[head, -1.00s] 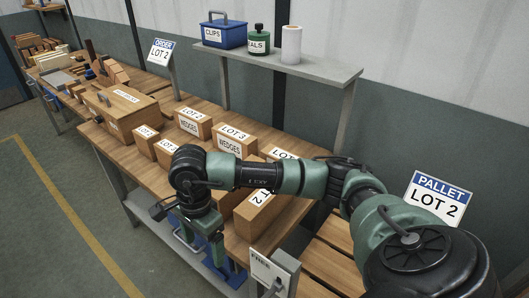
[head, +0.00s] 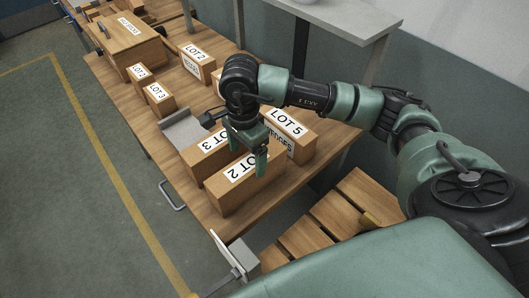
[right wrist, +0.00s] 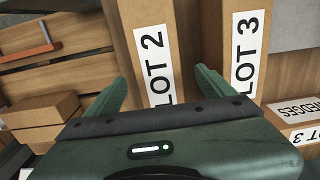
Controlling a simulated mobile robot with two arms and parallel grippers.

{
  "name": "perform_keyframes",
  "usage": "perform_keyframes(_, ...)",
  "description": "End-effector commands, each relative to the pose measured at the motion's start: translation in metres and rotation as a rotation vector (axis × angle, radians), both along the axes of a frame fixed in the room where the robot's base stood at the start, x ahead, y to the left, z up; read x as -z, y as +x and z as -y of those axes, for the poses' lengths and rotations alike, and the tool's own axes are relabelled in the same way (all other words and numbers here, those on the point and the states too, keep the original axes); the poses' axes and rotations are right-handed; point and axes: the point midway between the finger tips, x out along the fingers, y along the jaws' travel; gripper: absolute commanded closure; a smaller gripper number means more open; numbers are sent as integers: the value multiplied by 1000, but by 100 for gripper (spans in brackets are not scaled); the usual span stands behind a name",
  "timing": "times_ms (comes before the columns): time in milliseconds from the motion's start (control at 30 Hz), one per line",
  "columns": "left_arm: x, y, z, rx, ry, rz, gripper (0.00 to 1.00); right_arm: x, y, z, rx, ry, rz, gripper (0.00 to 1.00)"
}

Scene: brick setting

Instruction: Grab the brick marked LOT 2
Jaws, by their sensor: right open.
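The large brown brick marked LOT 2 (head: 232,196) lies near the table's close end, its label facing up. In the right wrist view the LOT 2 brick (right wrist: 143,25) runs up between the two green fingers. My right gripper (head: 250,152) is open, pointing down over this brick; its fingers (right wrist: 163,82) spread on either side of it in the wrist view. I cannot tell whether they touch it. A LOT 3 brick (head: 196,155) lies close beside it and shows right of the fingers (right wrist: 240,60). My left gripper is out of view.
A LOT 5 brick (head: 302,132) stands just behind. Farther along the table are a wedges brick marked LOT 2 (head: 197,62), a small LOT 2 block (head: 138,74), a small LOT 3 block (head: 160,99) and a wooden box (head: 135,45). A slatted pallet (head: 330,215) lies at the right.

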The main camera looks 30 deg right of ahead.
Motion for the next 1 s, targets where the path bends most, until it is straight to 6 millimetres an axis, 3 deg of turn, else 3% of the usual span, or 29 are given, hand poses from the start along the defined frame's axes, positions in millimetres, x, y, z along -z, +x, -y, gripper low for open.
perform_keyframes(367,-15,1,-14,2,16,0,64,30,-2,0,1,0,-4,16)
perform_keyframes(533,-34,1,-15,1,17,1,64,54,-5,0,1,0,-8,16)
perform_keyframes(667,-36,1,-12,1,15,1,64,72,-3,0,0,2,-3,16)
perform_keyframes(933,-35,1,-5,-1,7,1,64,78,-2,0,-1,1,0,16)
perform_keyframes(967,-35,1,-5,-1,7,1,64,78,-2,0,-1,1,0,19)
perform_keyframes(1000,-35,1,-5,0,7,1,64,78,-2,0,-1,1,0,30)
